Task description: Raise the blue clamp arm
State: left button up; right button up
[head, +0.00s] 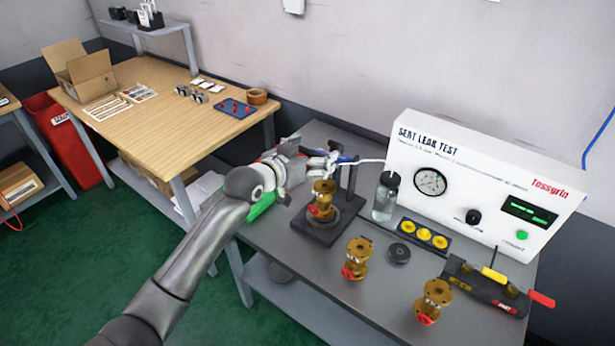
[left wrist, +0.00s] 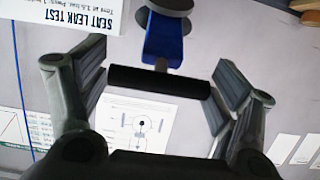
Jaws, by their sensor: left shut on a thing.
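The blue clamp arm (left wrist: 163,45) shows in the left wrist view with a black crossbar handle (left wrist: 158,82) at its end. A small blue part of the arm (head: 343,159) shows in the head view beside the fixture's dark post, mostly behind my gripper. My left gripper (head: 322,160) is at the clamp. In the left wrist view its two fingers (left wrist: 160,88) stand at the two ends of the black handle, shut on it. A brass valve (head: 322,196) with a red part stands upright on the dark fixture base (head: 322,232) below the clamp. My right gripper is not in view.
A wooden table (head: 150,110) is at left.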

pick_arm(q)
jog(key=w+d+r, duration=0.1)
jog(key=r, duration=0.1)
jog(key=w+d+r, duration=0.1)
jog(key=w+r, duration=0.1)
jog(key=w+d+r, duration=0.1)
jog(key=r, duration=0.1)
jog(key=shift+w+d+r, duration=0.1)
jog(key=shift+w+d, duration=0.1)
jog(key=shift+w, duration=0.1)
jog(key=w+d+r+g+y+p, duration=0.1)
jog(key=w+d+r+g+p, duration=0.1)
jog(key=w+d, duration=0.2)
jog(key=shift+w+d+r+y, duration=0.3)
jog(key=shift+w+r, duration=0.05)
jog(key=shift+w, duration=0.9)
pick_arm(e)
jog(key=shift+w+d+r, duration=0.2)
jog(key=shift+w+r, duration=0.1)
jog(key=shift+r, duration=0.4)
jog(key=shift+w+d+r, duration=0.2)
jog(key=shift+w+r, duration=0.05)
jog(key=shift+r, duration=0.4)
pick_arm(q)
jog(key=o, duration=1.2)
jog(key=shift+o, duration=0.6)
jog(key=shift+s, duration=0.1)
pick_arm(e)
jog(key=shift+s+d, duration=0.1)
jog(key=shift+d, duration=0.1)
